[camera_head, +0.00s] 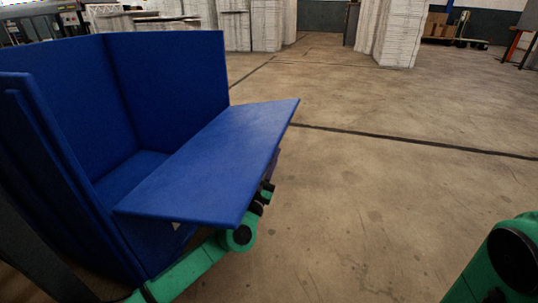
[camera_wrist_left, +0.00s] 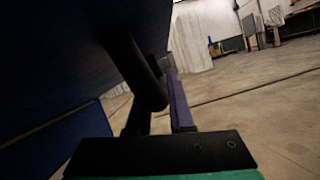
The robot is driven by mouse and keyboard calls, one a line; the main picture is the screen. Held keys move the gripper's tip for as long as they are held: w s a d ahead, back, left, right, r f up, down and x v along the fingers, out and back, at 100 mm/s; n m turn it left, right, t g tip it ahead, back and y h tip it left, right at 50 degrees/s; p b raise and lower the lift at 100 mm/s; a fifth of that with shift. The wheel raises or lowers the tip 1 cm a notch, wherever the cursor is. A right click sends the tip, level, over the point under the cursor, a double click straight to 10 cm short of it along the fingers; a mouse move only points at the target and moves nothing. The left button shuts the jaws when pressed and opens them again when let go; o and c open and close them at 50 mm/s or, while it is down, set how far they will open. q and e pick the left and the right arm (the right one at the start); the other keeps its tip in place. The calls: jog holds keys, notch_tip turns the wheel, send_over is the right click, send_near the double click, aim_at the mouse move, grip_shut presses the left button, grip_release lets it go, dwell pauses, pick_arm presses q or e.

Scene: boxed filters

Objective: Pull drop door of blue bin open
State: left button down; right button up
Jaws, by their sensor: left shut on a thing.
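The blue bin (camera_head: 75,85) stands at the left in the head view. Its drop door (camera_head: 215,165) is swung down and juts out toward the right, tilted, with the bin's inside showing behind it. My left arm reaches beneath the door, and the door hides most of the gripper there. In the left wrist view my left gripper (camera_wrist_left: 160,110) is shut on a dark rounded handle (camera_wrist_left: 140,75) under the door's dark underside (camera_wrist_left: 60,60). The exact finger contact is hard to see. My right arm shows at the lower right, its gripper out of frame.
Open concrete floor (camera_head: 370,190) lies right of the bin. Pale wrapped stacks (camera_head: 395,35) stand at the back, with cardboard boxes (camera_head: 437,25) further right. An orange-legged table (camera_head: 515,45) is at the far right edge.

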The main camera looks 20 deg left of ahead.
pick_arm(q)
jog(key=shift+r, duration=0.1)
jog(key=c, duration=0.8)
grip_release()
jog(key=shift+s, duration=0.1)
jog(key=d+p+v, duration=0.1)
jog(key=p+v, duration=0.3)
jog(key=v, duration=1)
jog(key=shift+s+a, duration=0.2)
jog(key=shift+a, duration=0.3)
